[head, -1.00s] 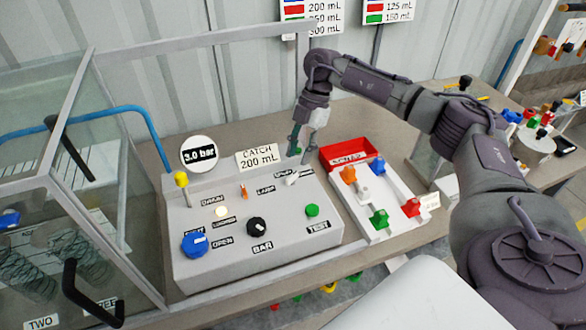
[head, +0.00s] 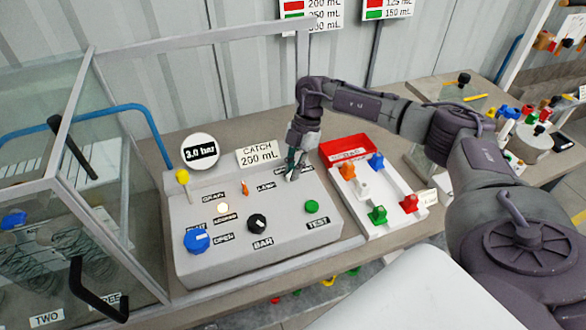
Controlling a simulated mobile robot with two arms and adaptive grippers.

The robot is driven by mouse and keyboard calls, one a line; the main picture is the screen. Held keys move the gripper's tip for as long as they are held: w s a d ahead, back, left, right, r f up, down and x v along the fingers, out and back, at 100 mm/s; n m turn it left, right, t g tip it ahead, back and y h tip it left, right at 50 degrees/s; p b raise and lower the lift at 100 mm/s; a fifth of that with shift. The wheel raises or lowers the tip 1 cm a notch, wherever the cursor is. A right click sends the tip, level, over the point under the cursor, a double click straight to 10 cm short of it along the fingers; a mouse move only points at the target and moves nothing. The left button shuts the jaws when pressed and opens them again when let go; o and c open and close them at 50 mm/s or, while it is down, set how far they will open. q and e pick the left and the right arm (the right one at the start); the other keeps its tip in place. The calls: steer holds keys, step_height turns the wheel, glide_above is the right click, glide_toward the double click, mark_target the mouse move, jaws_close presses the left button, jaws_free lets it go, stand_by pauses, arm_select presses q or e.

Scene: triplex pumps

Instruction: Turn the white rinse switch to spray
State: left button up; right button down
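The white switch (head: 291,178) sits at the back right of the grey control panel (head: 290,240), beside small black labels that are partly covered and too small to read. My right gripper (head: 294,166) comes down from behind with its fingertips at the switch and hides most of it. I cannot tell whether the fingers touch the switch or how far apart they are. Which way the switch points is also hidden. My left gripper is not in view.
The panel also holds an orange switch (head: 245,188), black BAR knob (head: 257,223), blue knob (head: 197,240), green TEST button (head: 312,207) and yellow-topped lever (head: 183,178). A white tray (head: 392,224) with coloured valve pieces stands to the right. A CATCH 200 mL sign (head: 257,154) stands behind.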

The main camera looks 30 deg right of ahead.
steer(key=shift+n, duration=0.3)
steer(key=n+g+b, duration=0.1)
steer(key=n, duration=0.1)
steer(key=n+g+h+b, duration=0.1)
steer(key=n, duration=0.2)
steer(key=shift+w+a+f, duration=0.1)
steer(key=shift+w, duration=0.05)
steer(key=n+h+b, duration=0.1)
steer(key=n, duration=0.2)
steer(key=n+g+h+b, duration=0.1)
steer(key=n, duration=0.2)
steer(key=shift+a+n, duration=0.1)
steer(key=shift+n, duration=0.3)
stand_by(0.4)
steer(key=c, duration=1.2)
jaws_free()
steer(key=shift+c, duration=0.2)
steer(key=shift+w, duration=0.1)
